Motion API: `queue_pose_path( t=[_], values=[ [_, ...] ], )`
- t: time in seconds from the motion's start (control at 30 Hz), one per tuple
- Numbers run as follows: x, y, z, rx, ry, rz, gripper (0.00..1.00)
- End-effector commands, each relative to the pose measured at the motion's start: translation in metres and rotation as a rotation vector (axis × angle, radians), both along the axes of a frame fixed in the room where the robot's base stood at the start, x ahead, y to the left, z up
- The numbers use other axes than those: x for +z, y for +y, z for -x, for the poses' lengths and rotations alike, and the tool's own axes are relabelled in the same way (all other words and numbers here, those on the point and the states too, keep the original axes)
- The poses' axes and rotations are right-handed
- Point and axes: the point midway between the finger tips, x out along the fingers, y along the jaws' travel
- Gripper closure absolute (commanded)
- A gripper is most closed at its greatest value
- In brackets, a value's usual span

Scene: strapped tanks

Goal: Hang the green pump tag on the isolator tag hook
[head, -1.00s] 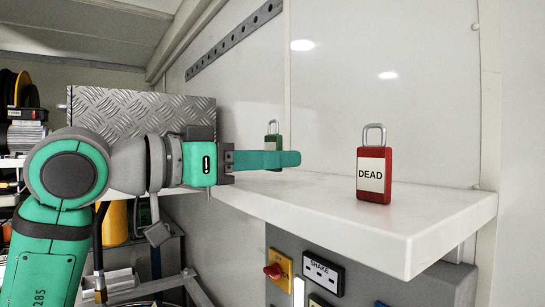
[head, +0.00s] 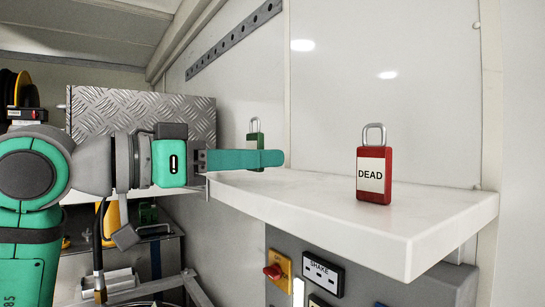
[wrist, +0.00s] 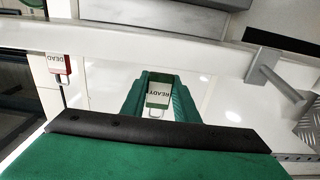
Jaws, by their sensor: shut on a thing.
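The green tag (head: 256,138), shaped like a padlock, shows above my gripper's fingers, upright with its shackle up. In the wrist view its white READY label (wrist: 158,95) sits between the two green fingers of my gripper (wrist: 158,76). My gripper (head: 268,158) is shut on the tag, level, at the left end of the white shelf; the fingers hide the tag's lower part. A red rotary switch on a yellow plate (head: 275,271) is on the grey panel below. A grey peg (wrist: 278,80) shows in the wrist view; I cannot tell whether it is the tag hook.
A red DEAD tag (head: 374,174) stands on the white shelf (head: 400,232), well right of my gripper. A socket labelled SHAKE (head: 323,273) is on the panel. A chequer-plate box (head: 140,112) stands behind my arm. The shelf's middle is clear.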

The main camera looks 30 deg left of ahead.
Motion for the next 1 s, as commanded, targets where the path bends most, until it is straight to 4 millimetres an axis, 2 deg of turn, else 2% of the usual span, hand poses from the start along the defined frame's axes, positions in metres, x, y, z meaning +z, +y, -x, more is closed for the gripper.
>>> queue_pose_path(
  t=[1.0],
  values=[
    [0.002,0.015,0.033,0.003,-0.001,0.0,1.0]
  ],
)
